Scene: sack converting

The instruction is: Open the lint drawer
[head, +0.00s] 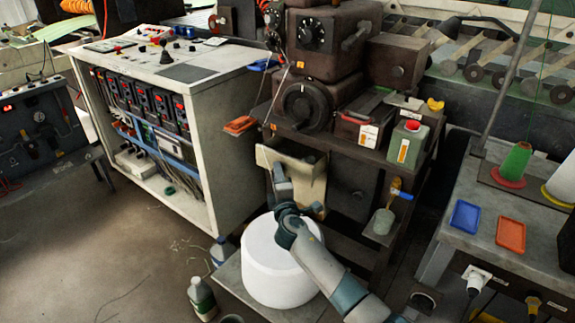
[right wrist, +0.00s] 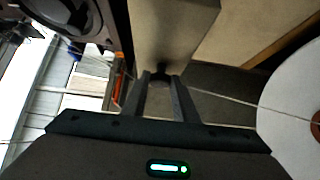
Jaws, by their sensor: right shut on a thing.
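The lint drawer (head: 308,181) is the beige box low in the dark machine, under its round dial. Its beige front seems to stand out from the machine body, but I cannot tell how far. My right gripper (head: 275,170) is at the left part of this front. In the right wrist view, the right gripper (right wrist: 160,82) is shut on a small dark knob (right wrist: 159,74) at the edge of the beige drawer (right wrist: 172,30). The fingers hide part of the knob. My left gripper is not in view.
A white control cabinet (head: 207,135) is to the left. A grey bench (head: 490,225) with blue and orange trays is to the right. Bare floor lies at front left.

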